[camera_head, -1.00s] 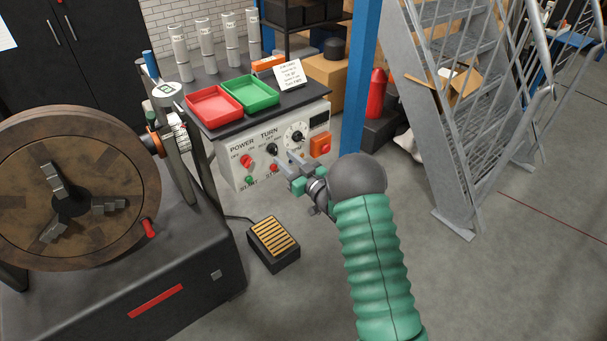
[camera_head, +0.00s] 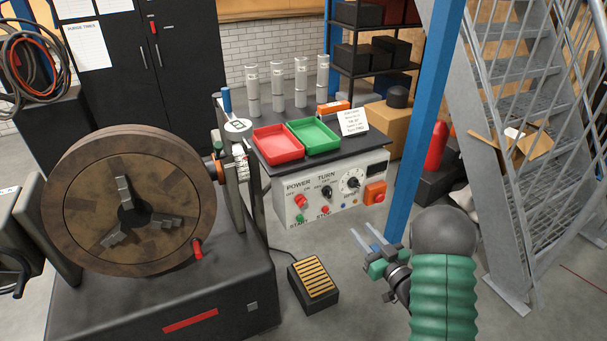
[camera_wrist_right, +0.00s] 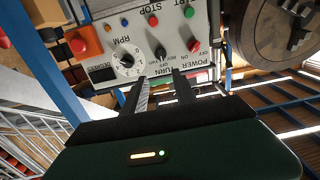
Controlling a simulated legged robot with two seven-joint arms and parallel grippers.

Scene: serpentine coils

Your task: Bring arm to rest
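My right gripper (camera_head: 365,237) is at the lower right of the head view, on a green sleeved arm. Its two fingers are apart with nothing between them, and they point toward the control panel (camera_head: 335,207). In the right wrist view the open fingers (camera_wrist_right: 160,92) show in front of the same panel, which appears upside down. The gripper looks clear of the panel, with floor visible around it in the head view. My left gripper is not in view.
A machine with a large round chuck (camera_head: 130,205) stands at left. A foot pedal (camera_head: 314,280) lies on the floor. Red (camera_head: 278,145) and green (camera_head: 314,137) trays sit on the bench. A blue post (camera_head: 428,120) and metal stairs (camera_head: 520,150) stand at right.

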